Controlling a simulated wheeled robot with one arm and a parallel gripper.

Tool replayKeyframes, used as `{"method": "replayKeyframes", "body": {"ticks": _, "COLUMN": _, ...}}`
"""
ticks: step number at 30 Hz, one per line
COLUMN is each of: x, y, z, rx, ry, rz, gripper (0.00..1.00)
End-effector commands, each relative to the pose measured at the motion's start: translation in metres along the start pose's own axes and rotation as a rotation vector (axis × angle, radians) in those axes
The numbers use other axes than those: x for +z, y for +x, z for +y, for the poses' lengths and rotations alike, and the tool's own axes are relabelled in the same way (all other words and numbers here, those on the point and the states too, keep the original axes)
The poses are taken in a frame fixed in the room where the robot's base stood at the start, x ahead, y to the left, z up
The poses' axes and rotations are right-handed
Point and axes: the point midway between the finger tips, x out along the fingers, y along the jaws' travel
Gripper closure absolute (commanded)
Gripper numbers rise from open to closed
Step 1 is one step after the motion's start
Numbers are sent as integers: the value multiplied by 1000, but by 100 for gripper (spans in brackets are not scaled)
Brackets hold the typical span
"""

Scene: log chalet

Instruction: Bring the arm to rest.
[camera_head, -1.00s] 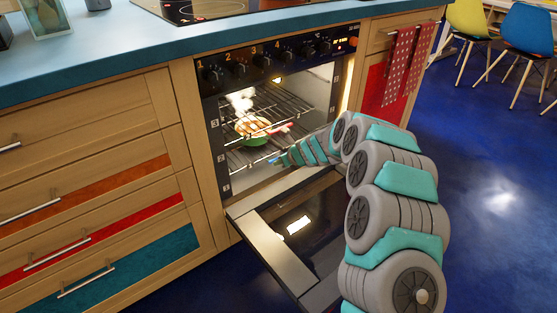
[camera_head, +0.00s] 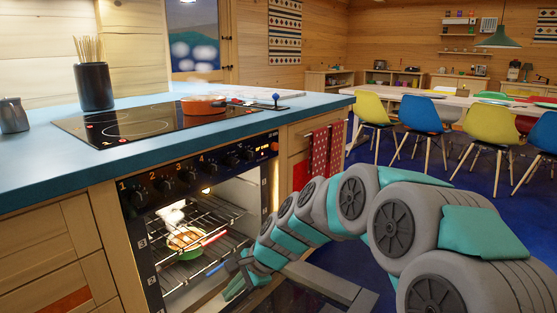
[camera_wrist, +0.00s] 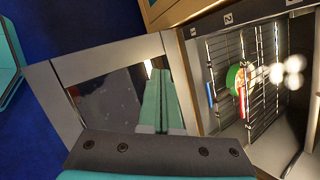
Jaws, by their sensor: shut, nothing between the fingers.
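My arm reaches in from the right in the head view and bends down to the open oven. My gripper (camera_head: 236,279) is low in front of the oven opening; its tips are small there. In the wrist view the two teal fingers of my gripper (camera_wrist: 155,98) lie together, shut and empty, over the lowered oven door (camera_wrist: 104,60). A green pan (camera_head: 182,241) with food and a red handle sits on the oven rack (camera_head: 214,219), apart from my fingers. It also shows in the wrist view (camera_wrist: 233,77).
A blue item (camera_wrist: 210,93) lies by the pan. The worktop (camera_head: 40,172) bears a hob (camera_head: 130,124), an orange pot (camera_head: 204,105) and a black holder (camera_head: 94,88). Red cloths (camera_head: 319,163) hang right of the oven. Chairs (camera_head: 424,117) stand beyond open blue floor.

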Motion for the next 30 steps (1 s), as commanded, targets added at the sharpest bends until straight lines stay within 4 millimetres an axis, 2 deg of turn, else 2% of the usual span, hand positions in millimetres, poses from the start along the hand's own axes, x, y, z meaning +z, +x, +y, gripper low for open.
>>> {"method": "replayKeyframes", "body": {"ticks": 1, "x": 3, "y": -17, "z": 16, "rx": 20, "ry": -68, "rz": 13, "gripper": 100}}
{"method": "replayKeyframes", "body": {"ticks": 6, "x": 8, "y": -58, "z": 82, "rx": 134, "ry": -303, "rz": 49, "gripper": 100}}
{"method": "replayKeyframes", "body": {"ticks": 11, "x": 8, "y": -95, "z": 149, "rx": 256, "ry": -500, "rz": 77, "gripper": 100}}
{"method": "replayKeyframes", "body": {"ticks": 15, "x": 7, "y": -125, "z": 212, "rx": 376, "ry": -643, "rz": 85, "gripper": 100}}
{"method": "replayKeyframes", "body": {"ticks": 21, "x": 6, "y": -164, "z": 298, "rx": 544, "ry": -801, "rz": 77, "gripper": 100}}
{"method": "replayKeyframes", "body": {"ticks": 25, "x": 7, "y": -181, "z": 340, "rx": 627, "ry": -856, "rz": 56, "gripper": 100}}
{"method": "replayKeyframes", "body": {"ticks": 27, "x": 8, "y": -186, "z": 354, "rx": 654, "ry": -874, "rz": 46, "gripper": 100}}
{"method": "replayKeyframes", "body": {"ticks": 30, "x": 8, "y": -191, "z": 364, "rx": 674, "ry": -890, "rz": 40, "gripper": 100}}
